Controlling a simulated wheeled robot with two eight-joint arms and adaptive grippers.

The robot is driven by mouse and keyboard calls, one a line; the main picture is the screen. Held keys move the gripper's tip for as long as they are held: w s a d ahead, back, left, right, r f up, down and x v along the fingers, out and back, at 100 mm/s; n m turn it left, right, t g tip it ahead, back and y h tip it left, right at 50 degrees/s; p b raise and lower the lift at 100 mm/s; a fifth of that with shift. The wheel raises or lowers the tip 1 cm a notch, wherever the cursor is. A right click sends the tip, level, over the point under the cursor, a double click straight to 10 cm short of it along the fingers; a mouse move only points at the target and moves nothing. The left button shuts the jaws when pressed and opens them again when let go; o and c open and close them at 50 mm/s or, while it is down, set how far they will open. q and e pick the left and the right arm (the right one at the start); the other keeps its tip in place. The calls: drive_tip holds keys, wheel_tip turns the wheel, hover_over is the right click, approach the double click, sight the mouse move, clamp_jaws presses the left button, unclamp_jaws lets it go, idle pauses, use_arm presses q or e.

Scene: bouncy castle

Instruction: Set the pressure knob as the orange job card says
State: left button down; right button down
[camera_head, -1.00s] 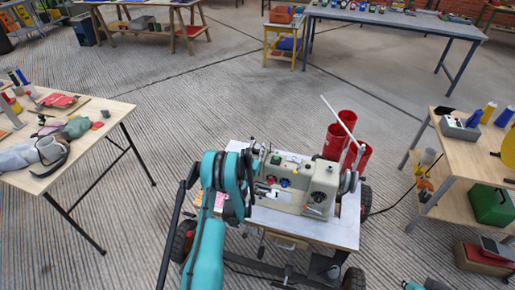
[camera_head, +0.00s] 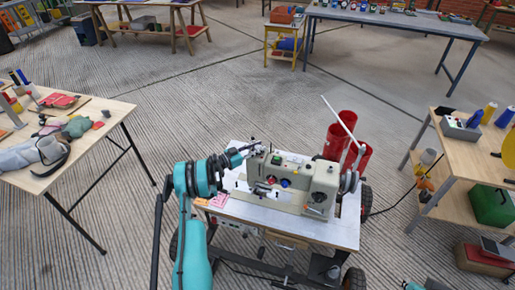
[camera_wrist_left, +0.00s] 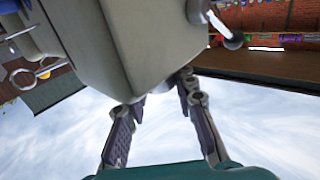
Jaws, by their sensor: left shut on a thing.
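The beige sewing machine (camera_head: 290,180) stands on a white-topped wheeled cart (camera_head: 335,233). My left gripper (camera_head: 253,148) reaches in from the left to the upper left end of the machine. In the left wrist view, the two fingers (camera_wrist_left: 160,90) flank the lower end of the machine's beige body and are shut on a part at its end, which I take as the pressure knob. That part is mostly hidden. The orange job card (camera_head: 202,201) lies at the cart's left edge beside a pink card (camera_head: 219,200); its writing is too small to read.
Red cylinders (camera_head: 338,140) and a slanting white rod (camera_head: 340,117) stand behind the machine's right end. A wooden table with tools (camera_head: 110,108) stands left, and a workbench with a grey box (camera_head: 458,127) right. Open floor surrounds the cart.

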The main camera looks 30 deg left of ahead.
idle(0.6)
use_arm(q)
drive_tip(key=c, duration=1.2)
unclamp_jaws()
drive_tip(key=shift+w, duration=0.1)
drive_tip(key=shift+h, duration=0.3)
drive_tip(key=v, duration=1.2)
drive_tip(key=shift+r, duration=0.1)
